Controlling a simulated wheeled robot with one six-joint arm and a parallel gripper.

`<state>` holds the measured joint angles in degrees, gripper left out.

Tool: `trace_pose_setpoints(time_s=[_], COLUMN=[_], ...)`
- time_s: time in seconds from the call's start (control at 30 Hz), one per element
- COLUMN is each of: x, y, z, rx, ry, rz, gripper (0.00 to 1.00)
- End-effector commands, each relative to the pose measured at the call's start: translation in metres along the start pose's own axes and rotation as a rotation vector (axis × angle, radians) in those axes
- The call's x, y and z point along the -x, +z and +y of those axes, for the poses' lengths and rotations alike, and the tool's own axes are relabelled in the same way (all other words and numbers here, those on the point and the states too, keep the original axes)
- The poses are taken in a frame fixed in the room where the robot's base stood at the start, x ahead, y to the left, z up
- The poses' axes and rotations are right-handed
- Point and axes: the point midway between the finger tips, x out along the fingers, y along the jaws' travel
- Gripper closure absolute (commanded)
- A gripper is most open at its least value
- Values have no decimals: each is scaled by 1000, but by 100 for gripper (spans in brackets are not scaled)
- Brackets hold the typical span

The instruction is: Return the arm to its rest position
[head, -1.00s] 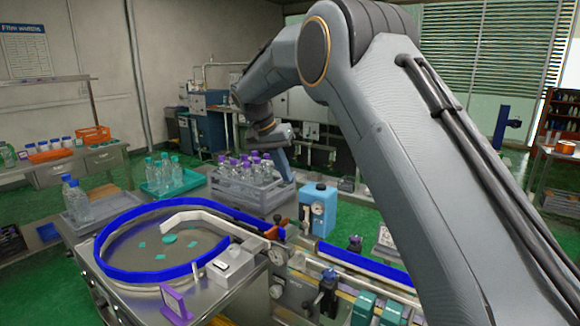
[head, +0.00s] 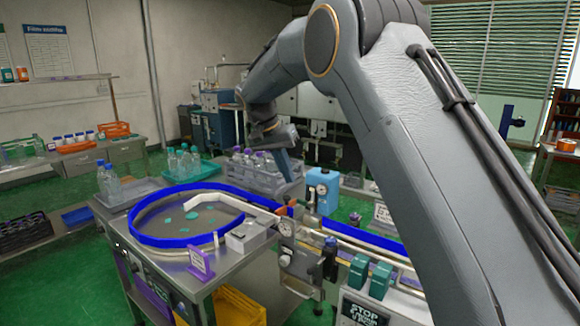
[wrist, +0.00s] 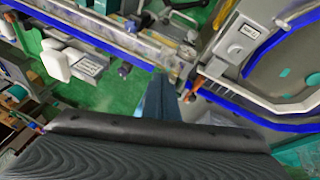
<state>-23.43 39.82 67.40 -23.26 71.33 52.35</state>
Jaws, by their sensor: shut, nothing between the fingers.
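My arm reaches from the right side of the head view across to the machine table. My gripper (head: 287,170) hangs in front of the grey crate of purple-capped bottles (head: 245,172), partly covering its right side; I cannot tell if they touch. In the wrist view the blue-grey fingers (wrist: 163,92) are together with nothing visible between them. They point toward the conveyor rail (wrist: 115,42) and the green floor. The wrist housing fills the bottom of that view.
The round feeder table with a blue rim (head: 150,241) stands at the left. A teal tray of bottles (head: 180,168) is behind the feeder. Green floor is free at the lower left.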

Motion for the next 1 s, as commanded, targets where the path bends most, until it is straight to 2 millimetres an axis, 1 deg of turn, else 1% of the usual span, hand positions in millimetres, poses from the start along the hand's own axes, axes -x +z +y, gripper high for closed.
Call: trace_pose_setpoints(time_s=[0.03,0.13,0.27,0.43,0.57,0.67,0.7,0.77,0.8,0.87,0.9,0.97,1.0], x=[-9,-18,-32,-55,-79,-104,-114,-130,-140,-154,-163,-176,-184], y=[0,2,11,30,54,84,98,122,139,165,184,212,230], z=[9,21,35,60,87,117,130,149,161,180,192,209,219], rx=[2,16,47,99,149,196,214,241,258,280,293,310,321], ry=[3,-5,-16,-42,-72,-105,-121,-146,-162,-186,-203,-225,-238], rz=[-11,-25,-46,-82,-116,-149,-162,-178,-188,-201,-209,-217,-221], gripper=[100,100,100,100,100,100,100,100,100,100,100,100,100])
